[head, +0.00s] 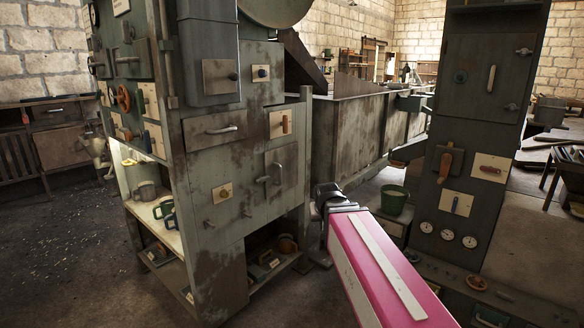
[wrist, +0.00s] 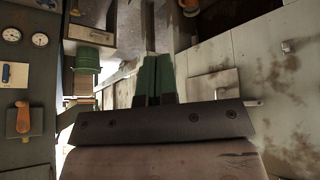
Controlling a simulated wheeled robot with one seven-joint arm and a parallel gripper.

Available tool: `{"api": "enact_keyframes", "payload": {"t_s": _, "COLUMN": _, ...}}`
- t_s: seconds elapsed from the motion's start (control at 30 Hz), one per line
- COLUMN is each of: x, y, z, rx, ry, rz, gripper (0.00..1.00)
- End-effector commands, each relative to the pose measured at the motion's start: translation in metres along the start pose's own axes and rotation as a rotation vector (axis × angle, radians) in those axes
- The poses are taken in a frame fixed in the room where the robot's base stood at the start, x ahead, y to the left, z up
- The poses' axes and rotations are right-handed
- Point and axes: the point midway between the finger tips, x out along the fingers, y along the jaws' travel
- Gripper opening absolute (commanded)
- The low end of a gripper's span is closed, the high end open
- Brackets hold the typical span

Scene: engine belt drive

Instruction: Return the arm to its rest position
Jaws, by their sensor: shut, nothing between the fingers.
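My arm (head: 372,265), with a magenta and white cover, reaches up from the bottom right of the head view. Its dark end (head: 330,196) is between the left machine cabinet (head: 225,165) and the right cabinet (head: 470,130). The fingertips cannot be made out there. In the wrist view my gripper's green fingers (wrist: 155,78) are together with nothing between them. They appear clear of the cabinet fronts on both sides.
A green bucket (head: 394,199) stands behind my arm, also in the wrist view (wrist: 97,58). The left cabinet has protruding handles (head: 222,130) and shelves (head: 165,215). The right one bears an orange-brown lever (head: 445,166) and gauges (head: 448,234). Open floor (head: 60,250) lies at left.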

Motion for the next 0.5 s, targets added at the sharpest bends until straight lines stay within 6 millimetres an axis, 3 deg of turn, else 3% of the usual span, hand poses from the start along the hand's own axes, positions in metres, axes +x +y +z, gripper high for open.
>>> {"api": "enact_keyframes", "payload": {"t_s": 0.03, "x": 0.013, "y": 0.007, "z": 0.020, "rx": 0.007, "ry": -0.048, "rz": 0.002, "gripper": 0.00}}
{"api": "enact_keyframes", "payload": {"t_s": 0.2, "x": 0.048, "y": 0.026, "z": 0.078, "rx": 0.026, "ry": -0.196, "rz": 0.000, "gripper": 0.00}}
{"api": "enact_keyframes", "payload": {"t_s": 0.5, "x": 0.088, "y": 0.051, "z": 0.177, "rx": 0.065, "ry": -0.436, "rz": -0.022, "gripper": 0.00}}
